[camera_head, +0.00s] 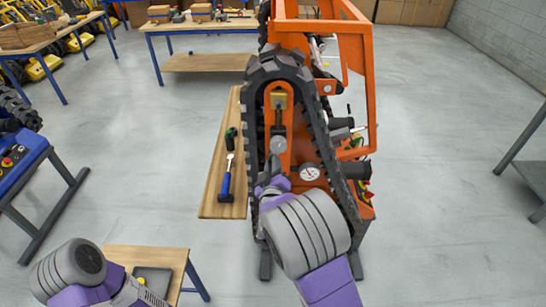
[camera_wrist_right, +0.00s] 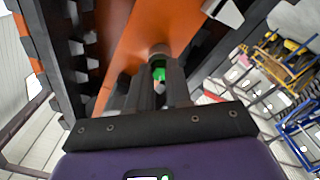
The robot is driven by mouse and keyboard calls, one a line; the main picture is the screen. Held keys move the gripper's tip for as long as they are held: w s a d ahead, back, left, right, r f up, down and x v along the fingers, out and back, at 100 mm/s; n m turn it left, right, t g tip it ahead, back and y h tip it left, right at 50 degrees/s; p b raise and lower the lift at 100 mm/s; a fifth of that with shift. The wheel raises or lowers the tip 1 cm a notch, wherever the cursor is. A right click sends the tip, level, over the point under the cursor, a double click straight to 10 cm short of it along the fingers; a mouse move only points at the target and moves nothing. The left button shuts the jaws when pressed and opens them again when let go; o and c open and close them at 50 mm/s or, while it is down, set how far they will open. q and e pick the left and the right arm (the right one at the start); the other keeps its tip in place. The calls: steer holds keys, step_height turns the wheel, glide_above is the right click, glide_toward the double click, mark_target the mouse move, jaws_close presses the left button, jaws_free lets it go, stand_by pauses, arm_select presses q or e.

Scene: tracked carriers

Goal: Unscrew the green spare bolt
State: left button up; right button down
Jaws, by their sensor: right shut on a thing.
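The green spare bolt (camera_wrist_right: 158,73) shows in the right wrist view as a small green patch between my fingers, below a round grey-brown end on the orange frame. My right gripper (camera_wrist_right: 159,82) is shut on it, one dark finger on each side. In the head view my right gripper (camera_head: 268,183) is at the orange tracked carrier (camera_head: 325,170), at the lower end of the orange plate inside the black track (camera_head: 252,130); the bolt is hidden there. My left arm is at the lower left, and its fingertips cannot be made out.
A dial gauge (camera_head: 310,173) sits just right of my right gripper. A wooden bench (camera_head: 212,190) with a blue-handled tool (camera_head: 226,186) and a green-black tool (camera_head: 231,138) stands left of the track. A small table (camera_head: 172,262) is by my left arm. The floor at right is clear.

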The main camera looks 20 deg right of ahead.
steer(key=shift+s, duration=0.15)
steer(key=shift+v, duration=1.8)
steer(key=v, duration=0.3)
steer(key=shift+s+a+r+p, duration=0.1)
steer(key=shift+s+a+p, duration=0.1)
steer(key=shift+p, duration=0.2)
steer(key=c, duration=1.7)
jaws_free()
jaws_close()
steer(key=shift+d, duration=0.1)
